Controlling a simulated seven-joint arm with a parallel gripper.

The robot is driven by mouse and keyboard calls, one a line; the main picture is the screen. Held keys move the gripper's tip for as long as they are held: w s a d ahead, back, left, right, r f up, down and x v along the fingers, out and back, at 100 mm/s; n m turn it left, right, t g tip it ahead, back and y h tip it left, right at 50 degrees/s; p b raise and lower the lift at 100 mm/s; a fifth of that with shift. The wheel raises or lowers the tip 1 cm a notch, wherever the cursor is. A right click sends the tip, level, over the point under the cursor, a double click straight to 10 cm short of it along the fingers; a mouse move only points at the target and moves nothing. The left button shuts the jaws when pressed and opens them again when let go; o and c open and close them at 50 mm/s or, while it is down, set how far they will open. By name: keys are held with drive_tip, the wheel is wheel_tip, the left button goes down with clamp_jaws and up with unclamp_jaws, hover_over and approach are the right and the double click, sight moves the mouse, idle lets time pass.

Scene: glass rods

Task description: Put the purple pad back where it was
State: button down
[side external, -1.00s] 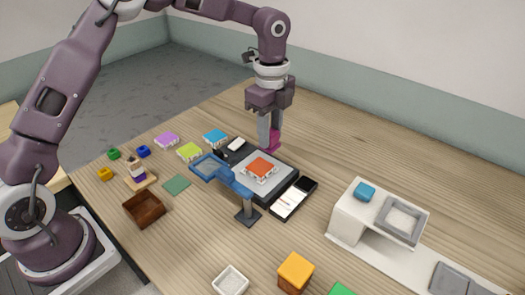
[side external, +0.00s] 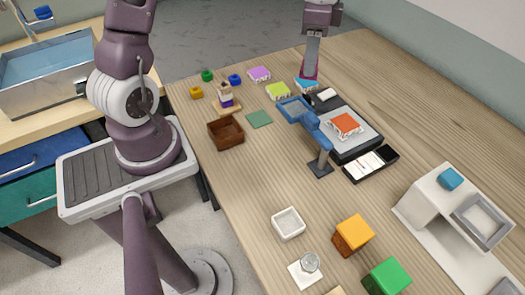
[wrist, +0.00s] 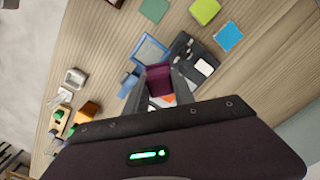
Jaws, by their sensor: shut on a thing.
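My gripper (side external: 310,74) is shut on a magenta-purple pad (wrist: 158,78), which looks like a small block between the fingers in the wrist view. In the side view the held pad (side external: 309,73) shows at the fingertips, just behind the blue-topped piece (side external: 304,83) in the picture. I cannot tell its height above the table. A lilac-topped piece (side external: 259,74) stands apart to the left. A black device with a grey plate (side external: 352,142) carries an orange-topped piece (side external: 346,124); the wrist view shows the device partly hidden behind the held pad.
A blue magnifier on a stand (side external: 317,138) stands in front of the device. A phone-like slab (side external: 371,165) lies beside it. A lime piece (side external: 278,91), a flat green pad (side external: 259,119) and a brown box (side external: 226,132) are to the left. The back-right table is clear.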

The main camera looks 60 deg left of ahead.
drive_tip(key=s+f+m, duration=0.1)
drive_tip(key=s+m, duration=0.1)
drive_tip(key=s+f+m, duration=0.1)
drive_tip(key=s+m, duration=0.1)
drive_tip(key=m, duration=0.1)
drive_tip(key=s+f+m, duration=0.2)
drive_tip(key=m, duration=0.1)
drive_tip(key=shift+d+f, duration=0.1)
drive_tip(key=shift+d, duration=0.15)
drive_tip(key=s+d+f+m, duration=0.2)
drive_tip(key=s+f+m, duration=0.1)
drive_tip(key=s+m, duration=0.55)
drive_tip(key=f, duration=0.3)
drive_tip(key=w+f+m, duration=0.1)
drive_tip(key=f, duration=0.2)
drive_tip(key=f+m, duration=0.1)
drive_tip(key=f, duration=0.3)
drive_tip(key=shift+w+a, duration=0.1)
drive_tip(key=shift+w, duration=0.1)
drive_tip(key=shift+f, duration=0.2)
drive_tip(key=c, duration=1.1)
unclamp_jaws()
drive_tip(key=shift+o, duration=0.2)
drive_tip(key=shift+r, duration=0.1)
